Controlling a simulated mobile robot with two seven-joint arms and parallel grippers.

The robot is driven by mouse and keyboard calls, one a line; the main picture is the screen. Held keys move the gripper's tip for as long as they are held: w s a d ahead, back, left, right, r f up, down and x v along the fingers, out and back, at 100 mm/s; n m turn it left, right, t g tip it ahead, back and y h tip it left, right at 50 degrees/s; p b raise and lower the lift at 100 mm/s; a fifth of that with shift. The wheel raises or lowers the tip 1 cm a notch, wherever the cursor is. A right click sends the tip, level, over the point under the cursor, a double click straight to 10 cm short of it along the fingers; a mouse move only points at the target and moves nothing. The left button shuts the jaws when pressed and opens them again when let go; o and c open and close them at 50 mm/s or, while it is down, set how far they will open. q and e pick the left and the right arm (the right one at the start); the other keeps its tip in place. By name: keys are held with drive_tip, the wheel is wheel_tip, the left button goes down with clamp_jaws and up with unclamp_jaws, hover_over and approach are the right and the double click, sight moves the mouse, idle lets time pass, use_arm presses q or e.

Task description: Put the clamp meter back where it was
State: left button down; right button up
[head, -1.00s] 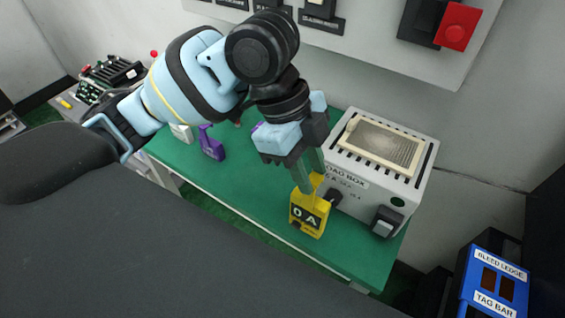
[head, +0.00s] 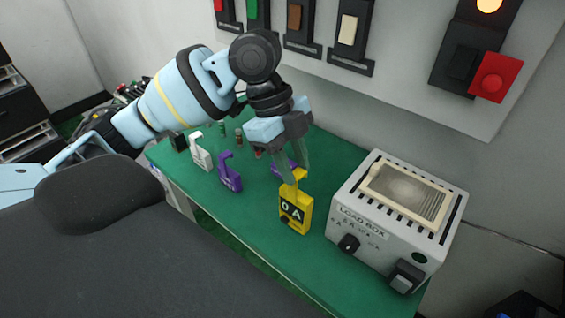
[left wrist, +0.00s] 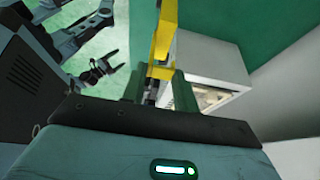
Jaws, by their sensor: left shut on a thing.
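The yellow clamp meter (head: 295,208) has a dark display reading "0 A". My left gripper (head: 293,172) comes down from above, shut on the meter's upper part. In the left wrist view, the yellow meter (left wrist: 163,45) shows between the two fingers (left wrist: 160,88). The meter is upright, slightly tilted, in front of the green tabletop (head: 255,210), left of the load box. I cannot tell whether its bottom touches the table. My right gripper is not seen in the head view.
The grey load box (head: 350,225) stands at the right of the table. A purple clamp-shaped thing (head: 230,175) and a white one (head: 200,152) stand to the left; another purple thing is partly hidden behind my gripper. A wall panel (head: 420,80) with switches hangs behind.

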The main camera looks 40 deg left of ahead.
use_arm(q)
drive_tip(key=w+a+f, duration=0.2)
drive_tip(key=a+f, duration=0.2)
idle(0.6)
drive_tip(key=c, duration=1.1)
unclamp_jaws()
drive_tip(key=v, duration=1.2)
drive_tip(key=shift+r, duration=0.1)
drive_tip(key=shift+w, duration=0.1)
